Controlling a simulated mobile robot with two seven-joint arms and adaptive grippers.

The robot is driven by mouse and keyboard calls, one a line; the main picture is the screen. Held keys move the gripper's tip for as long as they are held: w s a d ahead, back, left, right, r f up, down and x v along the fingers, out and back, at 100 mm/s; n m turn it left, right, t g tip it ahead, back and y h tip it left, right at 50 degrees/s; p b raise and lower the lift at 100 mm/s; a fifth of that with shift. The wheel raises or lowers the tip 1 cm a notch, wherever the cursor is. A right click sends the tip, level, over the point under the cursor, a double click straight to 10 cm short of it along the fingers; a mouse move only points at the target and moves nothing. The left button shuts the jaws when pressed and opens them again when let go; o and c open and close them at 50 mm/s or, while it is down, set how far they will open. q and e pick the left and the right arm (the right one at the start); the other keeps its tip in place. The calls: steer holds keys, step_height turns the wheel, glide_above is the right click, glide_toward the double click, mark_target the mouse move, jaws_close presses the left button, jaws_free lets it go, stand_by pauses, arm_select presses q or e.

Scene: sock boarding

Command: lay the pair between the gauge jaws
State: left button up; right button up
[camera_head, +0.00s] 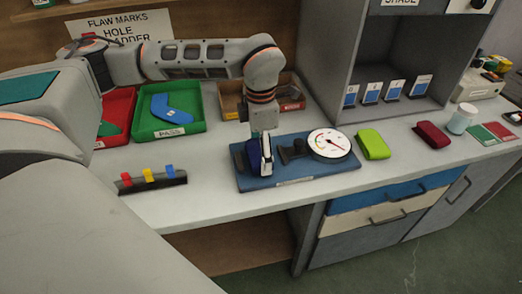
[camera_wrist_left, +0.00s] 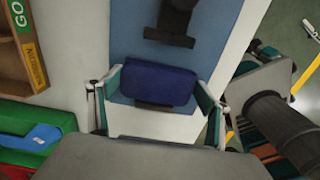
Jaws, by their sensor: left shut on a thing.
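My left gripper (camera_head: 264,152) reaches down over the left part of the gauge and is shut on the navy pair (camera_head: 253,155). The folded pair (camera_wrist_left: 158,84) spans between both fingers in the left wrist view. The gauge has a blue base (camera_head: 300,174), a white dial (camera_head: 329,144) and dark jaws. One jaw (camera_head: 291,152) stands between the pair and the dial, with a gap to the pair. The other jaw (camera_head: 239,157) is left of the pair, close to it and partly hidden. I cannot tell whether the pair touches the base.
A green PASS tray (camera_head: 190,130) holds a blue sock, beside a red tray (camera_head: 122,108). A cardboard box (camera_head: 231,101) stands behind the gauge. A strip with coloured tabs (camera_head: 150,180) lies front left. A lime pair (camera_head: 373,144) and maroon pair (camera_head: 432,135) lie right.

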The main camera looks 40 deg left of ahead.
mark_target(260, 151)
arm_select(q)
steer(key=o, duration=1.2)
steer(key=shift+f, duration=0.1)
steer(key=shift+r+p, duration=1)
steer(key=shift+r, duration=5.15)
